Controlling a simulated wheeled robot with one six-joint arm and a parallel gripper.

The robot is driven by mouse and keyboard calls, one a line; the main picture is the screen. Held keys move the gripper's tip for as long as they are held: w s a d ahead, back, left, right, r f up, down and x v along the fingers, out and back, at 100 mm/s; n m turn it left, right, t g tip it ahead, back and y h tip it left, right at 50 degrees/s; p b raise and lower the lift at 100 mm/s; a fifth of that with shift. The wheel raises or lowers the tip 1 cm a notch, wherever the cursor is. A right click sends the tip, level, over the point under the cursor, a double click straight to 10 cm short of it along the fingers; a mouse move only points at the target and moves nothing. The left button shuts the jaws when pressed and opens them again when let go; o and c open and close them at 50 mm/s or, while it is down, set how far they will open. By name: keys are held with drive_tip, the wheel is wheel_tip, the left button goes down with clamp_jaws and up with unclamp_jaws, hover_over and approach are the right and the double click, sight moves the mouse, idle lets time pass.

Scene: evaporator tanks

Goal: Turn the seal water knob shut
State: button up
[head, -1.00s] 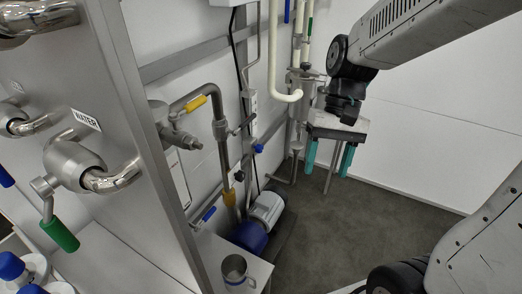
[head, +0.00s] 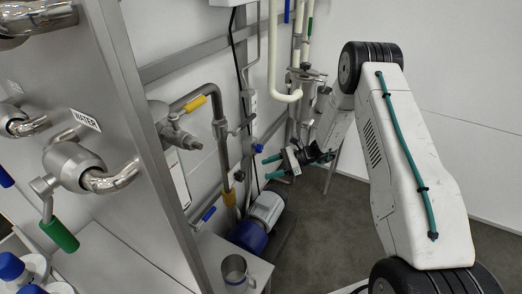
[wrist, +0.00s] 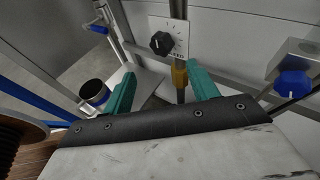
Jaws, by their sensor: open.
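A blue knob (head: 257,148) sits by the pipes on the back wall in the head view. A blue knob on a grey metal block (wrist: 292,84) shows at the right of the wrist view. A black knob (wrist: 161,43) on a white dial plate shows at the top middle there. My gripper (head: 267,167) has teal fingers, open and empty, just below and right of the blue knob in the head view. In the wrist view its fingers (wrist: 161,72) point towards the black dial and yellow pipe piece.
A grey pipe with a yellow sleeve (head: 229,198) runs down the wall. A metal mug (head: 235,272) stands on a ledge. The grey floor (head: 330,215) to the right is clear.

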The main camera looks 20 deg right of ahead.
drive_tip(key=w+d+f+m+t, duration=0.4)
drive_tip(key=w+f+m+t, duration=0.25)
drive_tip(key=f, duration=0.35)
drive_tip(key=m+t+h, duration=0.1)
drive_tip(key=m+t, duration=0.3)
approach(262, 149)
drive_tip(key=x, duration=0.3)
drive_tip(key=shift+m, duration=0.25)
drive_tip(key=x, duration=0.7)
drive_tip(key=shift+a+r, duration=0.1)
drive_tip(key=shift+a, duration=0.1)
drive_tip(key=c, duration=1)
